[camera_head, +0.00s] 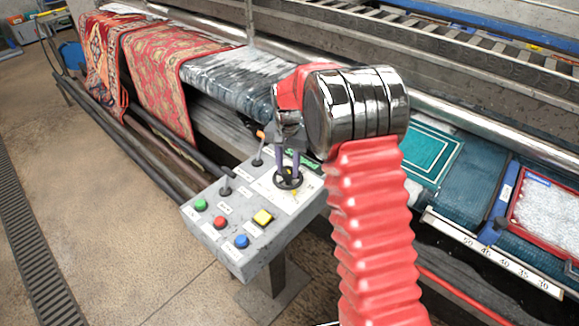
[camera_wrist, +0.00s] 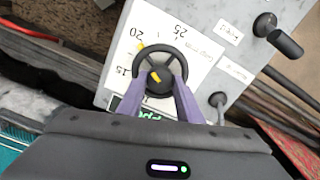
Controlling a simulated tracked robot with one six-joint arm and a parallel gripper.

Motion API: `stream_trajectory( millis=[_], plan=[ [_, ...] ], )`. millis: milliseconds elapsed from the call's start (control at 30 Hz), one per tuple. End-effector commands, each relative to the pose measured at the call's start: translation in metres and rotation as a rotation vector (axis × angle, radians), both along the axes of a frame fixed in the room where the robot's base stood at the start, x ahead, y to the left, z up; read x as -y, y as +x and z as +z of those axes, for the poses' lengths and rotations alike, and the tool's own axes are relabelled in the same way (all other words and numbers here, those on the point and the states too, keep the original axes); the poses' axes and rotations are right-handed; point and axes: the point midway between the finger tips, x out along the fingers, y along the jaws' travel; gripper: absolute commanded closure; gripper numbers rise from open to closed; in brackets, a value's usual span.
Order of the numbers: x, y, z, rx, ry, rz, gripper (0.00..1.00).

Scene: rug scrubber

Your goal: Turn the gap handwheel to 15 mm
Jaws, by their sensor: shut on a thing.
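The gap handwheel is a small black wheel (camera_wrist: 162,46) on the control box, shown upside down in the wrist view; it also shows in the head view (camera_head: 288,184). A yellow mark (camera_wrist: 141,47) at its rim points between the printed 20 and 15, nearer the 20. Another yellow piece (camera_wrist: 155,77) shows at the hub. The white scale plate (camera_wrist: 128,52) around it reads 15, 20 and 25. My gripper (camera_wrist: 161,82) has its two purple fingers down on the wheel, shut on it. The fingers cover the wheel's lower part in the wrist view.
The grey control box (camera_head: 243,250) carries green, red, blue and yellow buttons and two levers, one orange-tipped (camera_head: 261,138), close beside the wheel. A green display (camera_wrist: 150,117) is partly hidden by my gripper. A patterned rug (camera_head: 160,75) hangs over the machine behind. Open floor lies left.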

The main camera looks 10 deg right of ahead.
Motion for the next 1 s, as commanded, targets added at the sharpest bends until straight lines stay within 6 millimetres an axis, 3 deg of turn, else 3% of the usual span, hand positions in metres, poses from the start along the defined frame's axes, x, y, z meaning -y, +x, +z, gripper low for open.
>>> stream_trajectory(
  millis=[267,1000],
  plan=[
    [-0.0017,0.0011,0.0008,0.003,0.001,0.166,0.90],
    [-0.0024,0.0010,0.0011,0.003,0.001,0.822,0.90]
  ],
)
